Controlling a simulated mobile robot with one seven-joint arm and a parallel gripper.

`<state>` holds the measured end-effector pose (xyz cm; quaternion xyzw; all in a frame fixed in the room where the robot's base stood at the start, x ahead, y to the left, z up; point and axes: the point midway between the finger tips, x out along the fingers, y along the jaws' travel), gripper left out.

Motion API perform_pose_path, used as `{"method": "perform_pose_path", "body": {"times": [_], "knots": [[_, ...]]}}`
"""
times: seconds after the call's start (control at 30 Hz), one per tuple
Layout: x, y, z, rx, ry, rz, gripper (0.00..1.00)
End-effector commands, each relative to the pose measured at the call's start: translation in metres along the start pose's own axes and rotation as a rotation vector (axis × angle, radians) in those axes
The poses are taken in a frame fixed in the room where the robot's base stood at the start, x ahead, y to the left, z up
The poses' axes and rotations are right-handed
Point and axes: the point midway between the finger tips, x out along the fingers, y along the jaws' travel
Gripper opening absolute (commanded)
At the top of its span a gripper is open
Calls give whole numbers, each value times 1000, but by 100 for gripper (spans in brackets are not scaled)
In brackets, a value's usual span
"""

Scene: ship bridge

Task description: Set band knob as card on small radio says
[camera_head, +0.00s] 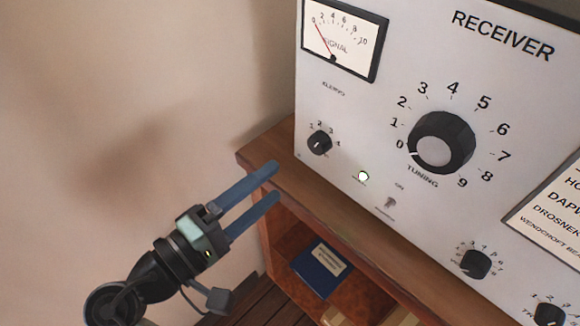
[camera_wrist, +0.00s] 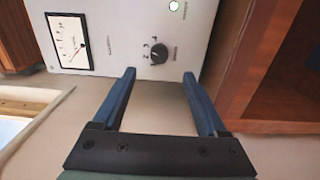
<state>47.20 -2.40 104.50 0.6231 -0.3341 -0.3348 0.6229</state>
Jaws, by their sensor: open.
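The large grey receiver (camera_head: 400,70) stands on a wooden shelf. A small black knob (camera_head: 320,142) with numbers 1 to 4 around it sits at its lower left. Its pointer setting is too small to read, and I cannot tell whether its label says band. In the wrist view this knob (camera_wrist: 159,54) shows just beyond and between my fingertips. My gripper (camera_head: 277,182) is open and empty, left of and below the knob, apart from it. It also shows in the wrist view (camera_wrist: 159,73). No small radio with a card is recognisable.
The big tuning knob (camera_head: 441,142) points near 0. A signal meter (camera_head: 343,35), lit lamp (camera_head: 363,176), toggle switch (camera_head: 390,203) and knobs (camera_head: 475,264) are on the panel. A partly cut-off printed card (camera_head: 553,215) is at right. The shelf edge (camera_head: 262,150) lies near my fingers; a blue book (camera_head: 320,268) is below.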

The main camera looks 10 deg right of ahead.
Motion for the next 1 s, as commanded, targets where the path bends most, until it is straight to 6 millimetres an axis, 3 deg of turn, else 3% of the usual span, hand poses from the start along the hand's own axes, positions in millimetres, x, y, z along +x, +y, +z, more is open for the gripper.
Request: {"method": "perform_pose_path", "body": {"times": [0.1, 0.3, 0.83, 1.0], "knots": [[-17, 0, -1, 0, 3, 1, 75], [-28, 0, 0, 0, 0, 1, 75], [-27, 1, -1, 5, 2, -2, 75], [-9, 25, -19, 135, 76, -70, 75]]}}
